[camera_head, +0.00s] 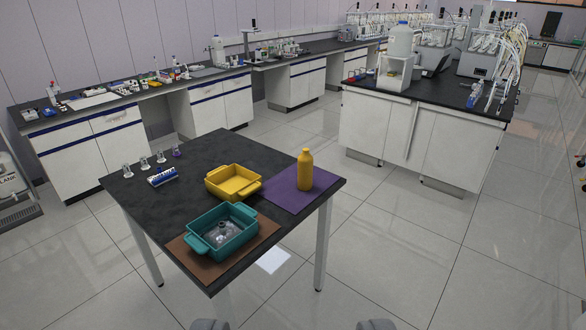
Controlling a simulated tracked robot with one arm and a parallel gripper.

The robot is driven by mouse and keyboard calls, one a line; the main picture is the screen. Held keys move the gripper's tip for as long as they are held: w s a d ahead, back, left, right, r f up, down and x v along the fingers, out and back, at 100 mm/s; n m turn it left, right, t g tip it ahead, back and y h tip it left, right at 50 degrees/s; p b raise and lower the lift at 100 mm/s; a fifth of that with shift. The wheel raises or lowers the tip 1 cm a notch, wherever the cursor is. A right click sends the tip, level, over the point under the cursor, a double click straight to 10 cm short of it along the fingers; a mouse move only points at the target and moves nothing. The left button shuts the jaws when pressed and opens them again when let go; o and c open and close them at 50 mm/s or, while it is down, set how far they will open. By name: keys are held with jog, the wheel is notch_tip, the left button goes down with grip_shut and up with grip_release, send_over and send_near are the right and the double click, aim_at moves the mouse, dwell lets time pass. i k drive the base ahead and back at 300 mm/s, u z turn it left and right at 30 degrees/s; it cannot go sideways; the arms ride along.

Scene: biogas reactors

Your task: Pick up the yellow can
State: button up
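The yellow can (305,172) looks like a bottle with rounded shoulders and a short neck. It stands upright on a purple mat (277,196) at the right end of a dark table (170,215). My gripper (292,325) shows only as two grey fingertips at the bottom edge, set wide apart. It is open, with nothing visible between the tips. The can is ahead of it, well apart from it.
A yellow tray (212,187) sits left of the can. A teal tray (191,238) with clear items inside sits on a brown mat (258,243) nearer me. Small clear vessels (144,163) and a blue-and-white rack (162,177) stand behind. Floor right of the table is clear.

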aim_at(305, 160)
jog(key=z, duration=1.3)
jog(key=i, duration=2.45)
jog(key=u, duration=2.8)
